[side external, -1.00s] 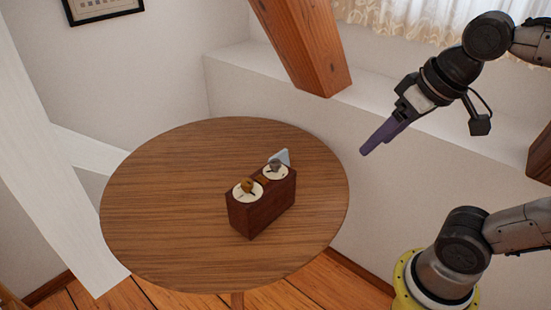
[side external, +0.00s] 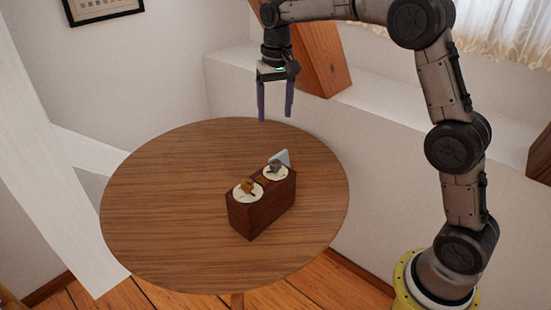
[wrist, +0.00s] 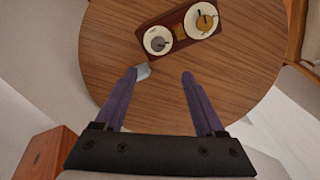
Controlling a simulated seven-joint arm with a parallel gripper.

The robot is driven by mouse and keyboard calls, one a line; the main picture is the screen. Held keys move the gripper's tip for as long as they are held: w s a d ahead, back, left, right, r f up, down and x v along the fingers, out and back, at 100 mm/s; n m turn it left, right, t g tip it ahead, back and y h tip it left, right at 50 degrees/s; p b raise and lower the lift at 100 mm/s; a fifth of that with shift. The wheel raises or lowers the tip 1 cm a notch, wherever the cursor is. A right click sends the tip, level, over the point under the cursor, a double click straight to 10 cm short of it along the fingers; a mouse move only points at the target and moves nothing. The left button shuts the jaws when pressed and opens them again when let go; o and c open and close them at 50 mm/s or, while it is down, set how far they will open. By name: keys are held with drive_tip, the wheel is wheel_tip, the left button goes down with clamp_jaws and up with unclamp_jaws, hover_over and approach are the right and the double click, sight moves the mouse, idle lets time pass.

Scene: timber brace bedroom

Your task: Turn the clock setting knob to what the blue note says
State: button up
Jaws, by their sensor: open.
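A dark red-brown wooden box (side external: 262,212) stands on the round table, with two white dials on top. One dial has a brass knob (side external: 247,186); the other, toward the back right, has a grey knob (side external: 274,166). Both the brass knob (wrist: 204,22) and the grey knob (wrist: 157,43) show in the wrist view. A pale blue note (side external: 282,157) stands behind the grey knob's dial; its writing is not readable. In the wrist view the note (wrist: 142,72) is partly behind a finger. My gripper (side external: 274,118) is open and empty, pointing down above the table's back part, apart from the box.
The round wooden table (side external: 160,220) is otherwise bare. A slanted timber brace (side external: 325,75) stands behind my gripper, by a white ledge (side external: 385,112). A white slanted beam (side external: 50,150) is at the left.

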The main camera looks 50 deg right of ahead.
sight(275, 162)
wheel_tip(275, 162, down, 16)
drive_tip(key=shift+d+r, duration=0.15)
drive_tip(key=shift+r, duration=0.05)
idle(0.4)
drive_tip(key=shift+c, duration=0.4)
clamp_jaws()
